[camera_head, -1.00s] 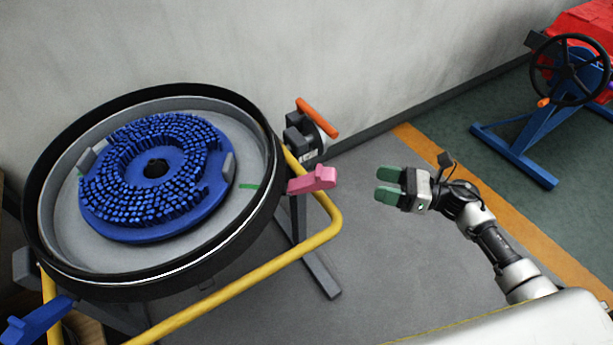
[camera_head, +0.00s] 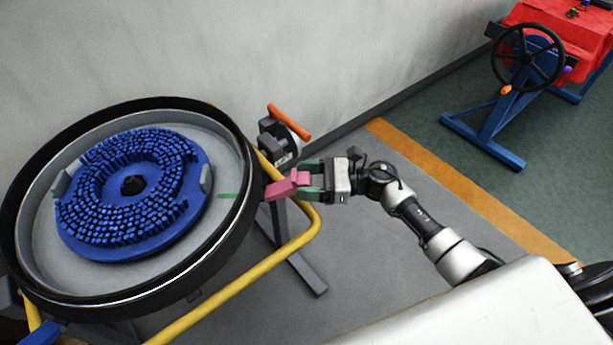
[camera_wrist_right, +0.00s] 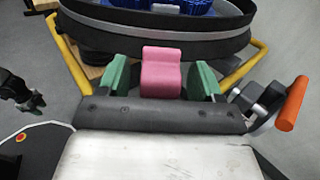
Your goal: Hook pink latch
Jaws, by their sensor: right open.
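The pink latch (camera_head: 285,186) sticks out from the right side of the round black-rimmed tank (camera_head: 250,200). My right gripper (camera_head: 308,181) is open, with its green fingers on either side of the latch's outer end. In the right wrist view the latch (camera_wrist_right: 161,72) stands between the two green fingers (camera_wrist_right: 162,78), with a gap showing at the right finger. The left finger is close to the latch; I cannot tell if it touches. In that view a dark gripper (camera_wrist_right: 36,102) at the left edge looks like my left one. It does not show in the head view.
The tank holds a blue bristle brush disc (camera_head: 140,195). A yellow tube frame (camera_head: 240,285) runs around it. An orange handle (camera_head: 289,122) stands behind the latch. A blue stand with a black wheel (camera_head: 528,57) is far right. The grey floor between is clear.

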